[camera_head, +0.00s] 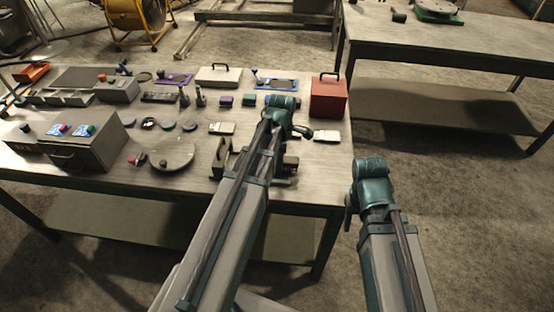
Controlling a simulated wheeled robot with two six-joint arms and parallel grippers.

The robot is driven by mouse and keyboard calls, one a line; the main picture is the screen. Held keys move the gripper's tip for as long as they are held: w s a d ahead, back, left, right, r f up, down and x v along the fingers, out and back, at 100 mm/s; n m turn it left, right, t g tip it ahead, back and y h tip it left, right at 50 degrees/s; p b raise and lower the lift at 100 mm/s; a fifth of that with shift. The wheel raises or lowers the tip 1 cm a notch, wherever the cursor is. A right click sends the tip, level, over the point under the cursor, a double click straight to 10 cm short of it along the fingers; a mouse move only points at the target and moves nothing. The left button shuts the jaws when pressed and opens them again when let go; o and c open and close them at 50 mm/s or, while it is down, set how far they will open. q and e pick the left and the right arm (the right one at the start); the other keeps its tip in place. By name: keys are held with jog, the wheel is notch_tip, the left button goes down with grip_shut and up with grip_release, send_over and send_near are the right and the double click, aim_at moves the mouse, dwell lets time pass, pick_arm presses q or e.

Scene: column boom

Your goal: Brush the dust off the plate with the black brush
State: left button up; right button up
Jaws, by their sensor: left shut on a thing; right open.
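A round, shallow, grey plate (180,151) lies on the workbench at the left centre, with small dark and pinkish bits at its left rim. Dust on it is too fine to make out. My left gripper (304,131) is over the right part of the bench, well right of the plate. It is shut on what looks like a brush (326,135), whose pale end sticks out to the right; its handle is mostly hidden, and I cannot tell its colour. My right gripper (349,207) is open and empty, off the bench's right edge, with its fingers partly hidden.
The workbench (195,187) holds a grey box (95,150), a red box (328,98), a white case (219,76) and several small tools and round lids. A pale-ended item (221,128) lies between plate and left arm. A second table (450,45) stands at right.

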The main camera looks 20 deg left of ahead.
pick_arm(q)
jog(key=shift+a, duration=0.15)
jog(key=shift+s+a, duration=0.15)
jog(key=shift+a, duration=0.5)
jog(key=shift+s+a, duration=0.15)
jog(key=shift+a, duration=0.5)
notch_tip(320, 180, up, 6)
jog(key=p, duration=0.6)
jog(key=shift+r+p, duration=1.55)
jog(key=shift+p, duration=0.05)
